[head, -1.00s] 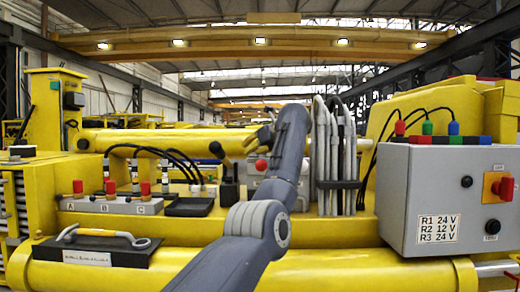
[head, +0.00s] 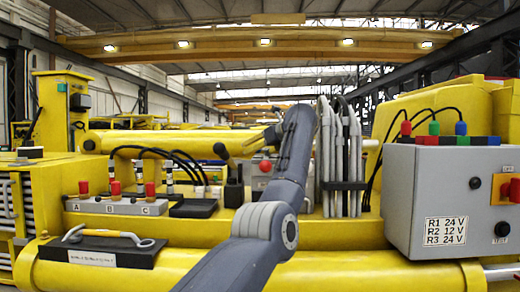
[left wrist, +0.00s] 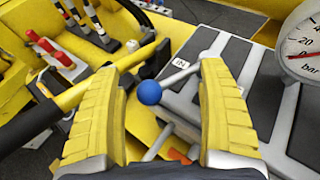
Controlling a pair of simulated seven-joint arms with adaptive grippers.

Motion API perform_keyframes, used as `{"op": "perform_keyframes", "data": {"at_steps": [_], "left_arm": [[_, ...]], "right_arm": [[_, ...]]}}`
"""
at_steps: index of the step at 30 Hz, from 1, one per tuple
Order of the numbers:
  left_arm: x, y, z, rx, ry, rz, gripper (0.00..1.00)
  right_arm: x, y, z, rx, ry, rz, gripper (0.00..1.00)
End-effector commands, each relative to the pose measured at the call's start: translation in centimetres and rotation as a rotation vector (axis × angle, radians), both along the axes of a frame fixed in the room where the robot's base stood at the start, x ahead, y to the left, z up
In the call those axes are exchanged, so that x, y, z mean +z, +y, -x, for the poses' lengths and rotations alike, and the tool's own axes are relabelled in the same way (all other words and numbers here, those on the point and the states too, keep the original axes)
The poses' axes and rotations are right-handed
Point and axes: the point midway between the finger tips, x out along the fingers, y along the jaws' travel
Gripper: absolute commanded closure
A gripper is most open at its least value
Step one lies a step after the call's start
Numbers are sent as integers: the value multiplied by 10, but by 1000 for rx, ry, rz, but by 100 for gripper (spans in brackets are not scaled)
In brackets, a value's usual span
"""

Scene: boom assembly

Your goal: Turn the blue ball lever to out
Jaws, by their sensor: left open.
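The blue ball (left wrist: 149,92) of the lever shows in the left wrist view, on a short silver rod that runs up to the right across a grey ribbed panel (left wrist: 212,85). In the head view this gripper (head: 272,135) is mostly hidden behind my own arm, and the blue ball cannot be made out. My right gripper is not in view.
A black-handled lever (left wrist: 50,110) passes close to the left finger. A pressure gauge (left wrist: 305,45) stands at the right. In the head view, red-knobbed switches (head: 115,188), grey hoses (head: 340,150) and a grey control box (head: 430,195) surround the arm.

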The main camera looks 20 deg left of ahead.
Motion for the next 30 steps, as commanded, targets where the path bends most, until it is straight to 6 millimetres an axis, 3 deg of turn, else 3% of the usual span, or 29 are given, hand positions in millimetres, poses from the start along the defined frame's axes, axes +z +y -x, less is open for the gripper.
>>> {"op": "perform_keyframes", "data": {"at_steps": [18, 30], "left_arm": [[36, -75, 41, -3, -3, 0, 24], [46, -96, 54, -1, -2, -1, 24]], "right_arm": [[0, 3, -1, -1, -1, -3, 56], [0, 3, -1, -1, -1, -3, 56]]}}
